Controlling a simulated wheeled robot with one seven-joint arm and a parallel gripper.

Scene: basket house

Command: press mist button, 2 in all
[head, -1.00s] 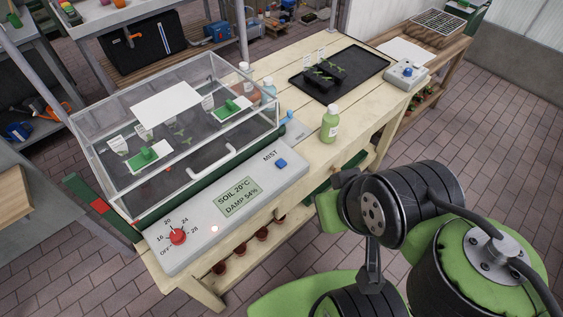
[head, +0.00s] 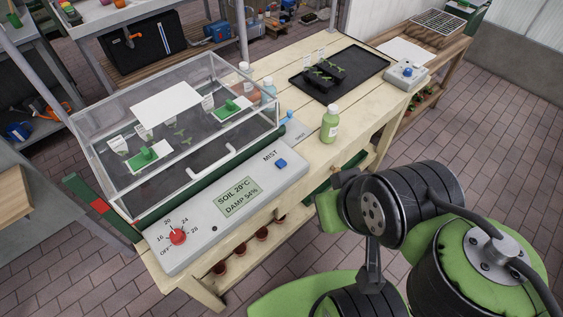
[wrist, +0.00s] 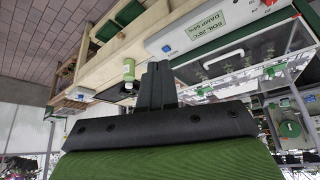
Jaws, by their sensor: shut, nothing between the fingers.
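The blue mist button (head: 281,163) sits on the pale control panel (head: 205,248) of the propagator, beside the word MIST. In the wrist view the blue button (wrist: 166,49) shows upside down, beyond my fingers. My gripper (wrist: 157,70) is shut and empty, with the fingertips apart from the button in that picture. In the head view my arm is at the right, off the bench's front edge; the fingertips are not clear there. The display (head: 237,196) reads SOIL 20°C, DAMP 54%. A small indicator (head: 214,229) by the dial is dark.
A red dial (head: 178,236) is on the panel's left. The clear propagator lid (head: 190,115) with a white handle stands behind the panel. A green bottle (head: 329,124) stands right of the panel. A black tray (head: 345,72) and a second box with a blue button (head: 406,75) lie further right.

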